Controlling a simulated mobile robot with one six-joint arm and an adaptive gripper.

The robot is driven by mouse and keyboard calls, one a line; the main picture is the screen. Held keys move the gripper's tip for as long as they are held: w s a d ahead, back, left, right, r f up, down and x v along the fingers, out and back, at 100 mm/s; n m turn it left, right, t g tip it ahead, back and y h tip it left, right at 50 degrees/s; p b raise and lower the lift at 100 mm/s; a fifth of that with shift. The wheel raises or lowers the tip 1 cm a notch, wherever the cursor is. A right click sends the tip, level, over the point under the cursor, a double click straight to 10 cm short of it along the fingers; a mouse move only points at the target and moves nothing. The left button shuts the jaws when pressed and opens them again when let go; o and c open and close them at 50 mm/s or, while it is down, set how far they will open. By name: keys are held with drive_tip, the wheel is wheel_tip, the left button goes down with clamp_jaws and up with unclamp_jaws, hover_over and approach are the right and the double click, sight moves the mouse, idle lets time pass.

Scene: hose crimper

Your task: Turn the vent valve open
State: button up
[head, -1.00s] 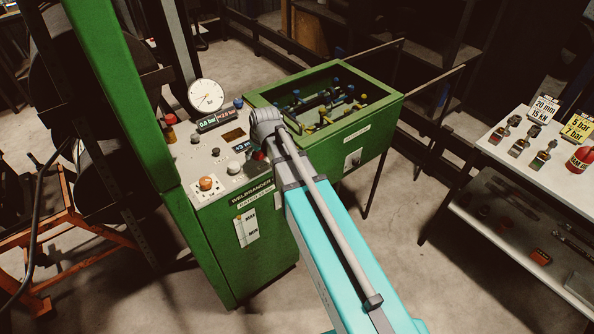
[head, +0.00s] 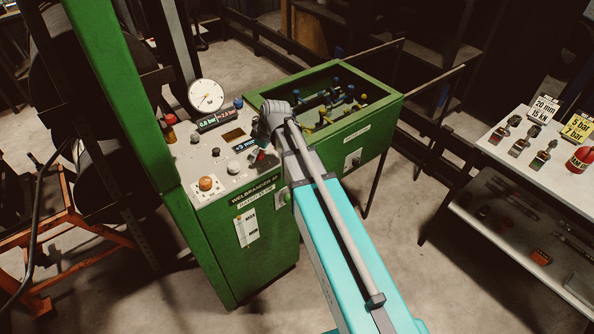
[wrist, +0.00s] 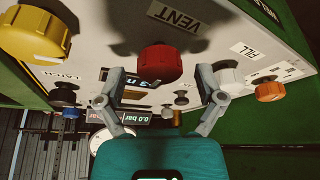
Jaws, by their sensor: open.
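The vent valve's red knob (wrist: 160,62) is in the upper middle of the wrist view, beside the VENT label (wrist: 178,16) on the pale panel. My gripper (wrist: 161,75) is open, with one grey finger on each side of the red knob and a visible gap at both sides. I cannot tell how deep the fingertips reach along the knob. In the head view my arm's wrist hides part of the panel's right side, and the knob and fingers there are too small and dark to make out well.
A yellow knob (wrist: 36,33) by the LATCH label is left of the gripper. A white knob (wrist: 232,80) and an orange knob (wrist: 270,92) are to its right. A gauge (head: 206,95) stands behind the panel. A green valve box (head: 350,150) stands close behind my arm.

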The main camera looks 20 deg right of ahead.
drive_tip(key=n+g, duration=0.1)
drive_tip(key=n, duration=0.2)
drive_tip(key=shift+w+y, duration=0.1)
drive_tip(key=shift+y, duration=0.3)
drive_tip(key=p+v, duration=1.3)
drive_tip(key=v, duration=0.1)
drive_tip(key=s+d+f+m+g+h+b, duration=0.1)
drive_tip(key=s+f+m+h+b, duration=0.1)
drive_tip(key=s+m, duration=0.4)
drive_tip(key=s+d+f+m+h+b, duration=0.1)
drive_tip(key=s+f+m+h+b, duration=0.1)
drive_tip(key=s+m, duration=0.5)
drive_tip(key=shift+s+d+f+g, duration=0.35)
drive_tip(key=shift+s+f, duration=0.3)
drive_tip(key=shift+s, duration=1.15)
